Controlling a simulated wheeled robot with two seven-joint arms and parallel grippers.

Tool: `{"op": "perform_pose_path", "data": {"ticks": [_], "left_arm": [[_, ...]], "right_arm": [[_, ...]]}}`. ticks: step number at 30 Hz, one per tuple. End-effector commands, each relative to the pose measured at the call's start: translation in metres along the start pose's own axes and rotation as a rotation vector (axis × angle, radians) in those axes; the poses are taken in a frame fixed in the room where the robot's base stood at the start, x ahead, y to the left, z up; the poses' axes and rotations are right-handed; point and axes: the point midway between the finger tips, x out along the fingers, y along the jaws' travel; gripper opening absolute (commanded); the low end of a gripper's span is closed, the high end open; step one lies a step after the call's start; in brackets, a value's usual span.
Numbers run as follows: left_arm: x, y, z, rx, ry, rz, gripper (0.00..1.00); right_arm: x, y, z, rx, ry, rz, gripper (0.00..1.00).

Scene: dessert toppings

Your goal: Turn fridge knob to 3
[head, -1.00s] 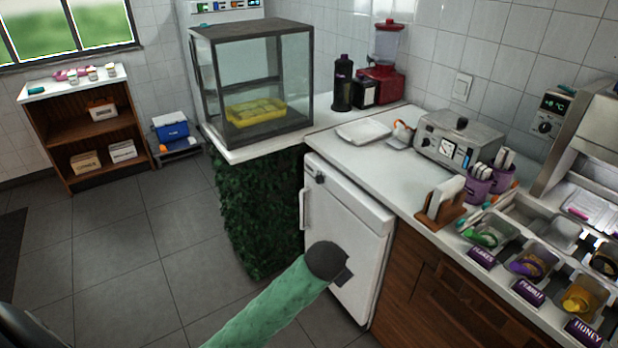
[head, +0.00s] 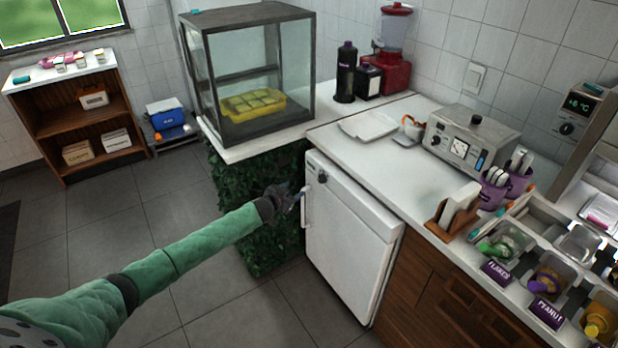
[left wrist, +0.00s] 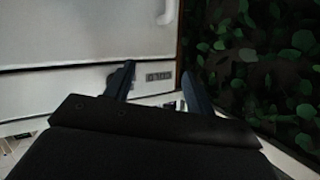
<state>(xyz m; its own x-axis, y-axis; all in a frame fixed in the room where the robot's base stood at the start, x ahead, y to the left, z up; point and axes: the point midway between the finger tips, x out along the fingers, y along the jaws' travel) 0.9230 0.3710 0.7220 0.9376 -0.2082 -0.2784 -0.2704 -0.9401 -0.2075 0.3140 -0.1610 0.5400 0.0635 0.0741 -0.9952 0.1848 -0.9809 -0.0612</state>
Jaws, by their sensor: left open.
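The small white fridge (head: 350,240) stands under the counter, its door shut. Its dark round knob (head: 322,177) sits high on the front, near the left edge. The vertical door handle (head: 306,207) is below and left of the knob. My left gripper (head: 297,194) is in front of the fridge's left edge, close to the handle and a little below and left of the knob. In the left wrist view my left gripper (left wrist: 158,85) is open and empty, fingers apart before the white fridge front (left wrist: 70,35). The knob is not clear there. My right gripper is not in view.
A leafy green panel (head: 250,215) stands left of the fridge. Above are the counter (head: 385,165), a glass case (head: 215,95) and a grey machine (head: 480,140). Wooden cabinet fronts (head: 430,285) stand right of the fridge. The tiled floor in front is clear.

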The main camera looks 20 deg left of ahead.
Motion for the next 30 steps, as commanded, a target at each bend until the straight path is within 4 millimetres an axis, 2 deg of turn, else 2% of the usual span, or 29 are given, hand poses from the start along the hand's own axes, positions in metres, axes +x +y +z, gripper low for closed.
{"op": "perform_pose_path", "data": {"ticks": [2, 4, 9, 12, 17, 23, 30], "left_arm": [[0.000, 0.002, 0.003, -0.074, 0.064, 0.066, 0.55], [-0.002, 0.009, -0.002, -0.146, 0.126, 0.137, 0.55], [-0.013, 0.034, -0.029, -0.302, 0.245, 0.308, 0.55], [-0.018, 0.042, -0.038, -0.380, 0.274, 0.372, 0.55], [-0.018, 0.044, -0.040, -0.440, 0.269, 0.389, 0.55], [-0.003, 0.049, -0.048, -0.446, 0.269, 0.388, 0.55], [0.028, 0.060, -0.059, -0.446, 0.268, 0.388, 0.55]], "right_arm": [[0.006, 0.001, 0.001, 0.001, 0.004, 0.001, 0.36], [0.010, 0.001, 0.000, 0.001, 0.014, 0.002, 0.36], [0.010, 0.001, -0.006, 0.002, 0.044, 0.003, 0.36], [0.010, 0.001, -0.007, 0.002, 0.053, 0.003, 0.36], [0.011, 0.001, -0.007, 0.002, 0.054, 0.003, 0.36], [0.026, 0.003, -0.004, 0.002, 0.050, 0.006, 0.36], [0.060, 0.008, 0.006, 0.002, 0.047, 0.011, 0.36]]}}
